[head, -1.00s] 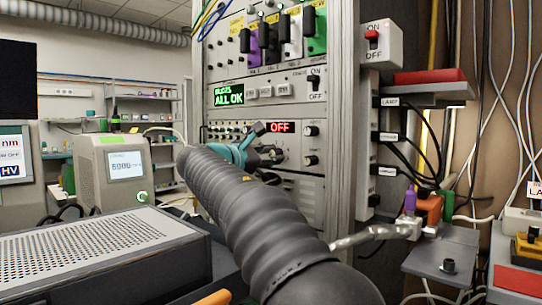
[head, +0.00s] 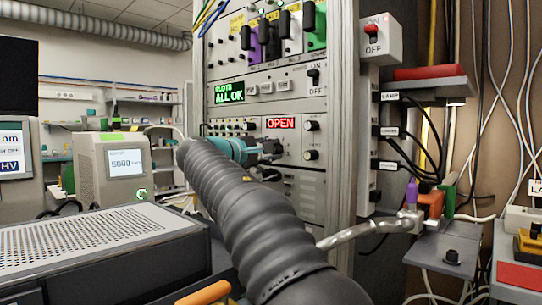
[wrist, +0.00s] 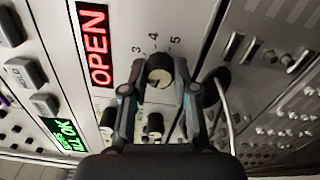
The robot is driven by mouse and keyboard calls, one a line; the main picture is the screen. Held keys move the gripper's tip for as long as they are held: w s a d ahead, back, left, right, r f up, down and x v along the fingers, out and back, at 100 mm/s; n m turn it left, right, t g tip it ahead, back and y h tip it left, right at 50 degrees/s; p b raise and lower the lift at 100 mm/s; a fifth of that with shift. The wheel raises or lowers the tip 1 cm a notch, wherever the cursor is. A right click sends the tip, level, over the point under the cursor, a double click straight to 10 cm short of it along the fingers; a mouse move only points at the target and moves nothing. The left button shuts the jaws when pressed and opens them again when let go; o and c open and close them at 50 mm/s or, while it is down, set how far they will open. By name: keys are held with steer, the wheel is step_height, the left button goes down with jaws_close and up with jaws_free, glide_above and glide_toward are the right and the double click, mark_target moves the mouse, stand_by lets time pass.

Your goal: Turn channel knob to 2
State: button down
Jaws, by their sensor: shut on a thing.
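The channel knob (wrist: 160,71) is a round dark knob with a pale face on a light panel, with the printed numerals 3, 4 and 5 showing around it. My gripper (wrist: 158,72) has one finger on each side of it and is shut on it. Any numerals 1 and 2 are hidden, and I cannot tell which number the knob points to. In the head view my gripper (head: 276,152) is at the rack panel below a red display (head: 280,123) reading OPEN. The display also shows in the wrist view (wrist: 94,45).
Two smaller knobs (head: 311,126) and (head: 311,155) sit right of my gripper on the panel. A green display (head: 229,92) above reads ALL OK. A switch box (head: 376,38) and cables are at the right. A perforated grey box (head: 90,240) stands at front left.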

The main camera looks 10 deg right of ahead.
steer(key=shift+m+b, duration=1.95)
steer(key=shift+m, duration=3.15)
steer(key=c, duration=0.9)
jaws_free()
steer(key=v, duration=1.2)
steer(key=shift+w+a, duration=0.1)
